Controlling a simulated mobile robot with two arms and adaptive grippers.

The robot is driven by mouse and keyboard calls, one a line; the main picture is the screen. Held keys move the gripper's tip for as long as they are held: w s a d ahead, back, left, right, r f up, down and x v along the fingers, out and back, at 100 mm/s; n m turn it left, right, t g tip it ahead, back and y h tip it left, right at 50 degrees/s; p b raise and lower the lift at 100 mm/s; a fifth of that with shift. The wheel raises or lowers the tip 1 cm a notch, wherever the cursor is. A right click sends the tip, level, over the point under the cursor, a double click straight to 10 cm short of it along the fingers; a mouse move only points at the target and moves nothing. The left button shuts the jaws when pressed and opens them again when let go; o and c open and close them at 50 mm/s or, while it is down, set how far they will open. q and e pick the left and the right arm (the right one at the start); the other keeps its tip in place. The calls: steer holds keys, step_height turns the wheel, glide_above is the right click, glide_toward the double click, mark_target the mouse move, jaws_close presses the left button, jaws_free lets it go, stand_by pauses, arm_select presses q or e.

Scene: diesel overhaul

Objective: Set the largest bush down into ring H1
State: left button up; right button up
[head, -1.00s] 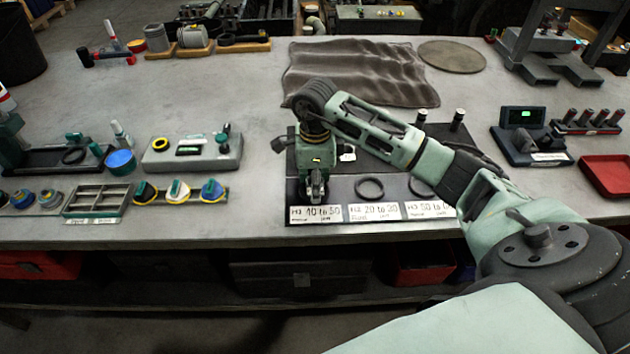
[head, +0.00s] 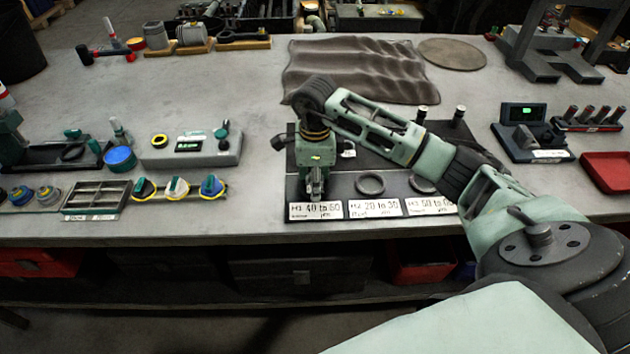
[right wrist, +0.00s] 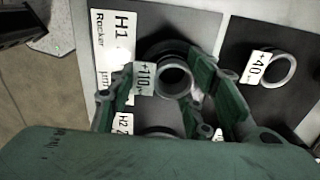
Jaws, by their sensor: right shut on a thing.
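My right gripper (right wrist: 163,95) is shut on a grey bush (right wrist: 175,80) with a white "+110" tag. In the head view this gripper (head: 316,188) points down at the left end of a dark board, just behind the H1 label (head: 315,211). The dark ring H1 (right wrist: 160,48) shows partly behind the bush in the wrist view, beside its label (right wrist: 117,45). The bush overlaps the ring in the picture; I cannot tell whether it is seated. A second bush (right wrist: 280,70), tagged "+40", stands apart on the board. My left gripper is out of view.
Ring H2 (head: 370,184) and ring H3 (head: 422,184) lie to the right on the board. A grey gauge box (head: 190,150) and a compartment tray (head: 96,197) stand to the left. A crumpled cloth (head: 355,68) lies behind. The bench's front edge is close to the labels.

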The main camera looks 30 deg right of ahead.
steer(key=shift+s+a+f, duration=0.15)
steer(key=shift+s+f, duration=0.1)
steer(key=shift+f, duration=0.15)
steer(key=o, duration=1.3)
steer(key=shift+c, duration=0.2)
steer(key=shift+w, duration=0.2)
steer(key=shift+r, duration=0.55)
step_height(320, 180, up, 11)
